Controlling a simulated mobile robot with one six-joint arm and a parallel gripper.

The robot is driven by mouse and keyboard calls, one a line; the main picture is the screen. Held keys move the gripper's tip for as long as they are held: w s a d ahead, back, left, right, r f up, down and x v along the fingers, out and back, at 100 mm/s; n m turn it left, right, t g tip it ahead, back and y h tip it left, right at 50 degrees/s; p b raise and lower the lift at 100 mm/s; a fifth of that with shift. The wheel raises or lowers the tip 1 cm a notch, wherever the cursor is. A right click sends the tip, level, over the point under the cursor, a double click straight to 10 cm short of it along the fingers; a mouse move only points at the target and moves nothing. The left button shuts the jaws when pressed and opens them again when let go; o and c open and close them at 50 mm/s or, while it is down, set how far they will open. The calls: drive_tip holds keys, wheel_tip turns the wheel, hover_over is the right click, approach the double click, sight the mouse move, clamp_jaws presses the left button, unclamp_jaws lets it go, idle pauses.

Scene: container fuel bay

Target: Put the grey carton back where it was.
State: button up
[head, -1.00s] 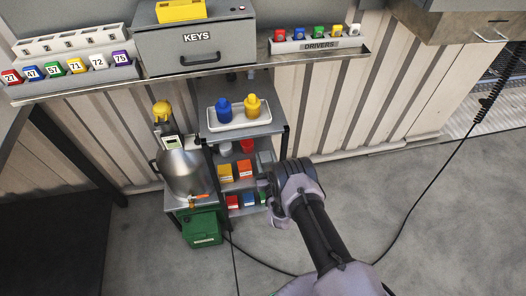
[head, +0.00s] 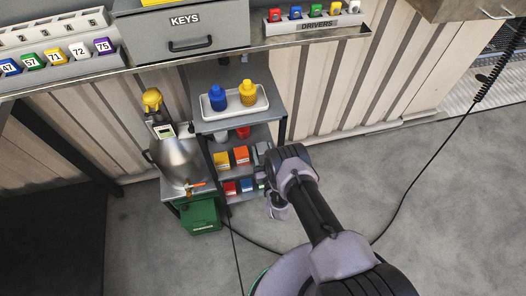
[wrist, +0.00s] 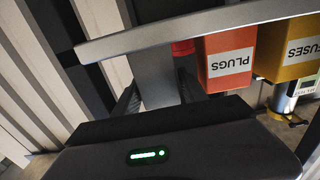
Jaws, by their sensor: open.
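The grey carton (head: 262,148) is at the right end of the rack's middle shelf, right of an orange box, partly hidden by my arm. In the wrist view a grey face that looks like the carton (wrist: 157,75) stands against the shelf edge (wrist: 200,22), beside the orange PLUGS box (wrist: 230,57). My gripper (head: 266,166) is at the right front of that shelf. In the wrist view its dark fingers (wrist: 158,92) are apart, one on each side of the grey face. Whether they touch it cannot be seen.
The yellow FUSES box (wrist: 289,50) stands beyond PLUGS. Above is a white tray (head: 214,123) with blue and yellow bottles. A metal jug (head: 180,160) stands left. Floor at right is clear except for a cable.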

drive_tip(key=p+v, duration=0.4)
drive_tip(key=v, duration=0.8)
drive_tip(key=shift+r, duration=0.15)
